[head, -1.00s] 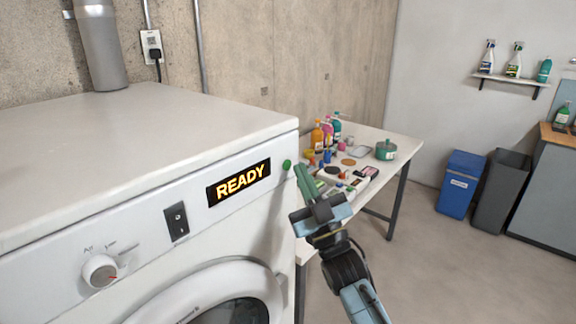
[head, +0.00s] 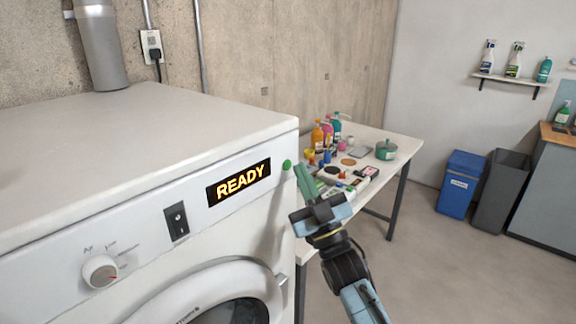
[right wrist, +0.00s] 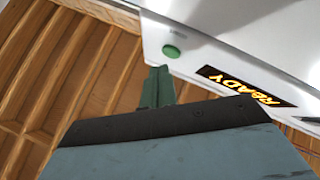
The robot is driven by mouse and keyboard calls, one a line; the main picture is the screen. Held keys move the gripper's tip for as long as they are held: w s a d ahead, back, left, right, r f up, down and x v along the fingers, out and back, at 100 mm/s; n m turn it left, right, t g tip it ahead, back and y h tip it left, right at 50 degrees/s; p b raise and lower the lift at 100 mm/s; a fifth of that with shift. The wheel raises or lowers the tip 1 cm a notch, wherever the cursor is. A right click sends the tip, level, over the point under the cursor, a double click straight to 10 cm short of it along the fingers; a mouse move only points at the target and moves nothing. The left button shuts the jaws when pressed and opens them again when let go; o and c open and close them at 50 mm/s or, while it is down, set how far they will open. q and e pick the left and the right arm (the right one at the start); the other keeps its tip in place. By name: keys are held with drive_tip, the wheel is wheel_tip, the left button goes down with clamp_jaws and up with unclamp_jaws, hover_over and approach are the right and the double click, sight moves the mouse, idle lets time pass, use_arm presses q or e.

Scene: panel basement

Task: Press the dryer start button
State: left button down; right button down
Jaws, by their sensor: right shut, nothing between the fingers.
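The white dryer (head: 150,200) fills the left of the head view, its display (head: 238,183) reading READY. The round green start button (head: 287,164) is at the right end of its front panel. It also shows in the right wrist view (right wrist: 171,51), just beyond the fingertips. My right gripper (head: 300,168) is shut and empty, its green fingers pointing up toward the button. In the right wrist view the fingertips (right wrist: 158,72) are close to the button, with a small gap visible. My left gripper is not in view.
The dryer has a black rocker switch (head: 176,220) and a white knob (head: 100,271). A white table (head: 398,141) crowded with bottles and small items stands behind my right gripper. A blue bin (head: 460,184) and a dark bin (head: 499,190) stand at the right. Floor between is clear.

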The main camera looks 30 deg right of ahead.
drive_tip(key=shift+w+a, duration=0.15)
drive_tip(key=shift+w, duration=0.25)
